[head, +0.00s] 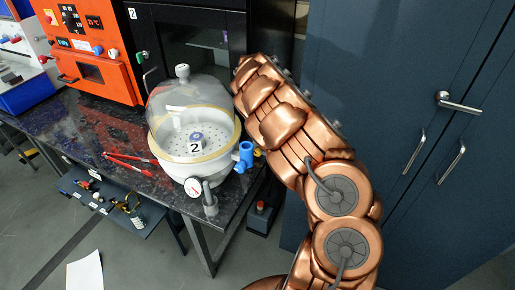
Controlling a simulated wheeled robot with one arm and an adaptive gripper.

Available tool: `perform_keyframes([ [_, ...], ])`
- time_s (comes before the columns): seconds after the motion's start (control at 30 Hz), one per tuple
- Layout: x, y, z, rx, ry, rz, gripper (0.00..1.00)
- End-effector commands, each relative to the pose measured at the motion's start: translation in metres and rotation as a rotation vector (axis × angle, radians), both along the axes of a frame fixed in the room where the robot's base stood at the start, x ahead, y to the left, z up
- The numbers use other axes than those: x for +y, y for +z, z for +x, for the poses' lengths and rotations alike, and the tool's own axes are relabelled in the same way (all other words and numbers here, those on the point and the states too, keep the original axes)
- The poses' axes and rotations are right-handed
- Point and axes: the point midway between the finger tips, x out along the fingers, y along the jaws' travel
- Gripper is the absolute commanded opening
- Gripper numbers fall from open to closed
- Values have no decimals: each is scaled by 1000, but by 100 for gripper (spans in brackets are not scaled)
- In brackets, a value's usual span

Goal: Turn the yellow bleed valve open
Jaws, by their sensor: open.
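The vacuum desiccator (166,152) stands near the right front corner of the dark bench, with a clear dome (180,100) on a white base. A blue valve (246,157) sticks out on its right side. A small yellow part (258,152), seemingly the bleed valve, shows just right of the blue one. It is too small and partly hidden to tell its handle angle. My copper arm rises just to the right of it, apart in the picture. I cannot make out my gripper's fingers anywhere in view.
A pressure gauge (194,187) is on the desiccator's front. Red tongs (130,158) lie left of it on the bench (115,185). An orange oven (85,50) stands at back left. Dark blue cabinets (440,60) fill the right.

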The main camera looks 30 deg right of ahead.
Motion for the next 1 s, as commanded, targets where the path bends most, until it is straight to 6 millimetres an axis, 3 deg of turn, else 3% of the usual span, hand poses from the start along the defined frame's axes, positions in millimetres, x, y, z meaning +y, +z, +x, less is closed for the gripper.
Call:
perform_keyframes([
  [0.23,0,-27,-1,1,-2,2,57],
  [0.57,0,-33,0,1,-1,1,56],
  [1.0,0,-32,0,0,-2,1,10],
])
